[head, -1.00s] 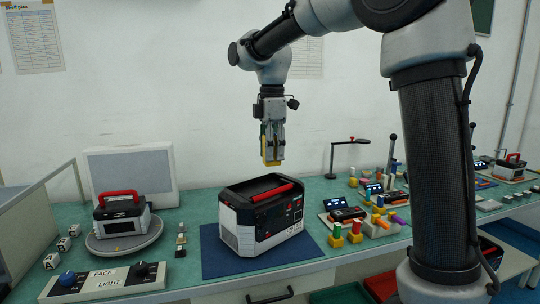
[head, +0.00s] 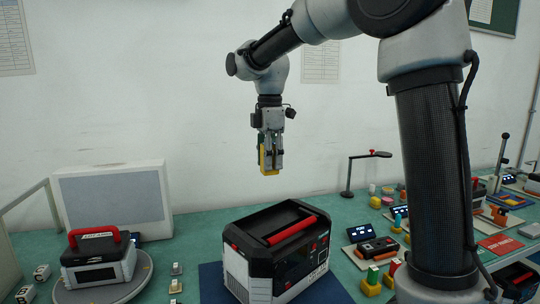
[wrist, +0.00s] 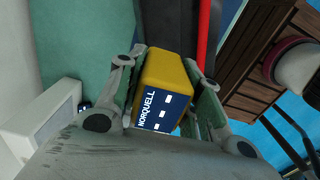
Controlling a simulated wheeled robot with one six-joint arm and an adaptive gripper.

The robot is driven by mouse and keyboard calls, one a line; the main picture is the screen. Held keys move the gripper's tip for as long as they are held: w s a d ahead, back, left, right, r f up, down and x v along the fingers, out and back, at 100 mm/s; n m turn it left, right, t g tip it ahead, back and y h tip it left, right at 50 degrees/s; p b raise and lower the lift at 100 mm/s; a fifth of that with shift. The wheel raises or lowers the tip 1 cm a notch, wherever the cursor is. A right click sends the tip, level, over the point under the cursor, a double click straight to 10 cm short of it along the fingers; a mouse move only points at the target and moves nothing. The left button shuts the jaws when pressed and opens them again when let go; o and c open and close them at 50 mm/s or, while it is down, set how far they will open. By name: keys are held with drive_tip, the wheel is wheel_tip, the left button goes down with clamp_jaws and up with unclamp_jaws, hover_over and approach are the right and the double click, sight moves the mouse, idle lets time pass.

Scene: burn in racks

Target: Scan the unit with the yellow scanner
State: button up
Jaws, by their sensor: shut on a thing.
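My gripper (head: 270,168) is shut on the yellow scanner (head: 264,159) and points down, in the air above the bench. In the wrist view the scanner (wrist: 167,75) sits between the two fingers and shows a dark blue face reading NORQUELL. The large black and white unit (head: 262,262) with a red handle (head: 291,230) stands upright below the gripper in the head view, apart from the scanner. Its red handle also shows at the top of the wrist view (wrist: 205,35).
The unit stands on a blue mat (head: 212,285). At left, a smaller red-handled device (head: 98,262) sits on a round turntable (head: 140,285) before a pale panel (head: 112,200). At right are a black lamp stand (head: 349,175), a small screen (head: 361,233) and coloured parts. Air around the gripper is clear.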

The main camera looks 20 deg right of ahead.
wheel_tip(320, 180, down, 9)
idle(0.6)
idle(1.4)
drive_tip(key=shift+r, duration=4)
